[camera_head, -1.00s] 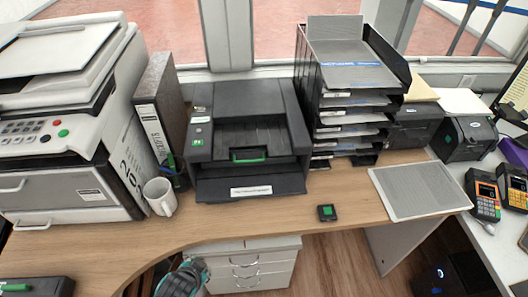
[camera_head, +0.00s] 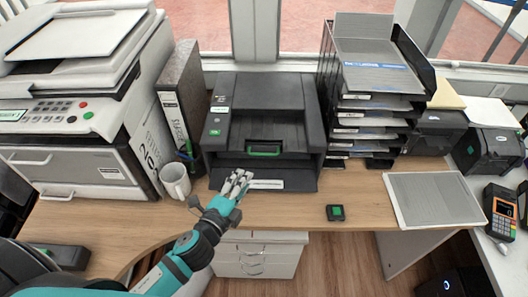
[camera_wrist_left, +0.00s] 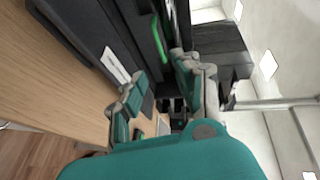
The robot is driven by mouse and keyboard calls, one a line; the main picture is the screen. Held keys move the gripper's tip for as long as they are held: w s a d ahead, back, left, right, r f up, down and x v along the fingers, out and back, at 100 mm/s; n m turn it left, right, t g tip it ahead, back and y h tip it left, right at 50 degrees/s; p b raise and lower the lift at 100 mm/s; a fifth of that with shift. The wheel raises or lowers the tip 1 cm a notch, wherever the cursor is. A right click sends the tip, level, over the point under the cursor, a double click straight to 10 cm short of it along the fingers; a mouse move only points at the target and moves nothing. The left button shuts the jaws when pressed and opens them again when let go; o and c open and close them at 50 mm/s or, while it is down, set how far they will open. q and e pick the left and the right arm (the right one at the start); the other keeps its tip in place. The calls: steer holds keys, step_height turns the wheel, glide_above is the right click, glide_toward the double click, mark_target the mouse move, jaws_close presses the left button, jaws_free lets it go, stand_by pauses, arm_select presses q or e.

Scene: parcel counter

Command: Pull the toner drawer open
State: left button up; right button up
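The black printer (camera_head: 266,92) stands at the back of the wooden counter, with its front flap (camera_head: 225,172) folded down. The toner drawer's green handle (camera_head: 263,150) shows in the recess above the flap. The drawer looks closed, but its edges are hard to make out. My left gripper (camera_head: 238,180) is just in front of the flap, below and left of the handle. In the left wrist view my gripper (camera_wrist_left: 158,68) has its fingers apart with nothing between them, and the green handle (camera_wrist_left: 159,38) is beyond the fingertips. My right gripper is out of view.
A white mug (camera_head: 175,181) and a binder (camera_head: 183,105) stand left of the printer. A paper tray stack (camera_head: 375,100) is close on its right. A small black block with a green top (camera_head: 335,212) and a grey sheet (camera_head: 433,200) lie on the counter. A large copier (camera_head: 75,110) fills the left.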

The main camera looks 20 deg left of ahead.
mark_target(264, 154)
arm_select(q)
steer(key=p+x, duration=0.1)
steer(key=x, duration=1.3)
